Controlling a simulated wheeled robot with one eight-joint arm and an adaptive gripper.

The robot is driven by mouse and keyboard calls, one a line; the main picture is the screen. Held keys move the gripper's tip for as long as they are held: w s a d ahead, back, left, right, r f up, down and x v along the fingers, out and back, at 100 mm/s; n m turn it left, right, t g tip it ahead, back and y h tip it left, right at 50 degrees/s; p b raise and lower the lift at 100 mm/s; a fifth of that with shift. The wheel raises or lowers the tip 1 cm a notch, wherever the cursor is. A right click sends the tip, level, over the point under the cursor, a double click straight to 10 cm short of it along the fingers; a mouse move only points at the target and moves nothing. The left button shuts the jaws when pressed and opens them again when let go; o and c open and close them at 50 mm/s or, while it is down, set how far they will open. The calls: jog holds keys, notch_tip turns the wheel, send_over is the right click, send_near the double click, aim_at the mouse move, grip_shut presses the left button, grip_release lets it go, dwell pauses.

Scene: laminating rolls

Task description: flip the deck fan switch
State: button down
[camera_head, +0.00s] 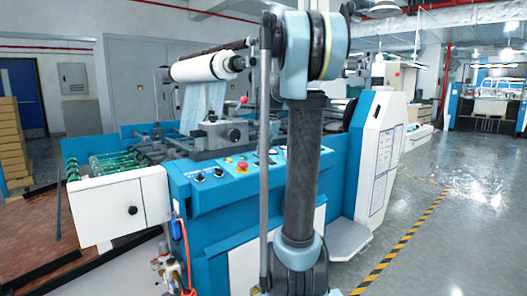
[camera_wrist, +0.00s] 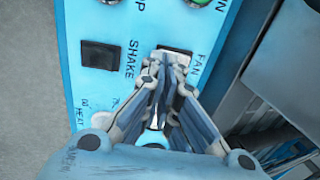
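The fan switch (camera_wrist: 175,50) is a dark rocker on the blue control panel (camera_wrist: 215,22), beside the printed word FAN. It shows at the top centre of the wrist view, partly covered by my fingertips. My gripper (camera_wrist: 169,66) has its fingers drawn together and empty, with the tips over the near edge of the switch. I cannot tell whether they touch it. In the head view the control panel (camera_head: 213,187) is on the front of the blue machine; my arm hides part of it, and I cannot make out my gripper there.
A black switch marked SHAKE (camera_wrist: 100,56) lies left of the fan switch. A green button (camera_wrist: 197,4) is above. A red emergency button (camera_head: 242,166) sits on the panel in the head view. A film roll (camera_head: 205,67) stands above the machine. The floor at right is open.

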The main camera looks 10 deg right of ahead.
jog(key=shift+w+a+r, duration=0.15)
jog(key=shift+w+a, duration=0.25)
jog(key=shift+a, duration=0.05)
jog(key=shift+w+d+r, duration=0.25)
jog(key=shift+w+r, duration=0.05)
jog(key=s+d+f+v, duration=0.1)
jog(key=s+v, duration=0.1)
jog(key=v, duration=1.1)
jog(key=s+a+f+n, duration=0.1)
jog(key=s+f+n, duration=0.3)
jog(key=s+f, duration=0.6)
jog(key=s+a+f+n+h, duration=0.1)
jog(key=s+f+n, duration=0.3)
jog(key=s+f, duration=0.7)
jog(key=s+a+f+n, duration=0.3)
jog(key=s+f+n, duration=0.1)
jog(key=s+f, duration=0.7)
notch_tip(320, 180, down, 3)
jog(key=shift+s+r+g+h, duration=0.2)
jog(key=shift+s+g+h, duration=0.1)
jog(key=shift+g, duration=0.1)
jog(key=shift+a, duration=0.1)
